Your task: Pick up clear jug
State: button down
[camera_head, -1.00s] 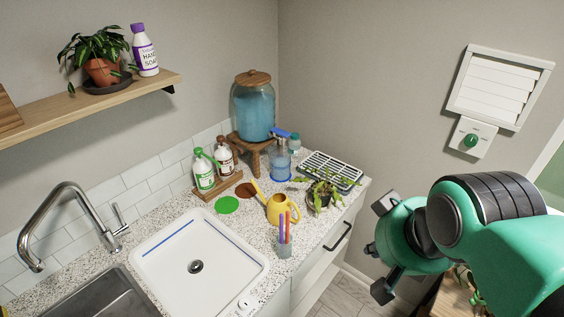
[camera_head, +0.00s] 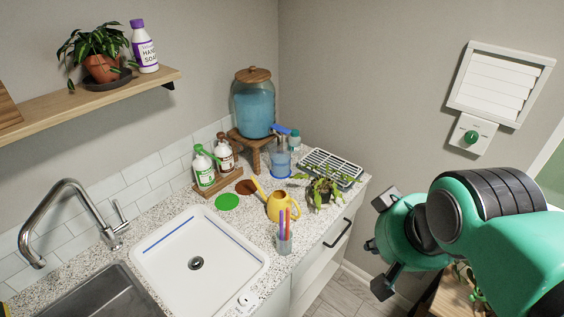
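My gripper (camera_head: 376,244) is at the right, well apart from the vessel and to the right of the counter. Its two dark fingers are spread wide with nothing between them.
A yellow watering can (camera_head: 281,207), a clear cup of markers (camera_head: 284,240), a potted plant (camera_head: 321,190) and a drying rack (camera_head: 331,168) stand near the vessel. Two pump bottles (camera_head: 203,170) are left of it. The white sink (camera_head: 180,260) and steel tap (camera_head: 60,210) are further left.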

jog(key=shift+c, duration=2)
grip_release()
jog(key=w+a+r+p, duration=0.1)
jog(key=w+r+p, duration=0.2)
jog(key=w+r, duration=0.35)
jog(key=w+r+p, duration=0.3)
jog(key=w, duration=0.7)
jog(key=w+a+g+p, duration=0.25)
jog(key=w+p, duration=0.35)
jog(key=w, duration=1.3)
jog(key=shift+m+g+h, duration=0.25)
jog(key=shift+m+h, duration=0.05)
jog(key=shift+h, duration=0.6)
jog(key=w+a+f+p, duration=0.3)
jog(key=w+f, duration=0.3)
jog(key=w, duration=0.2)
jog(key=w+a+f+p, duration=0.4)
jog(key=w+f, duration=0.2)
jog(key=w, duration=0.3)
jog(key=w+a+f+p, duration=0.3)
jog(key=w+f, duration=0.3)
jog(key=w, duration=0.2)
jog(key=shift+w+a+f+p, duration=0.15)
jog(key=shift+a+f+p, duration=0.2)
jog(key=shift+a, duration=0.25)
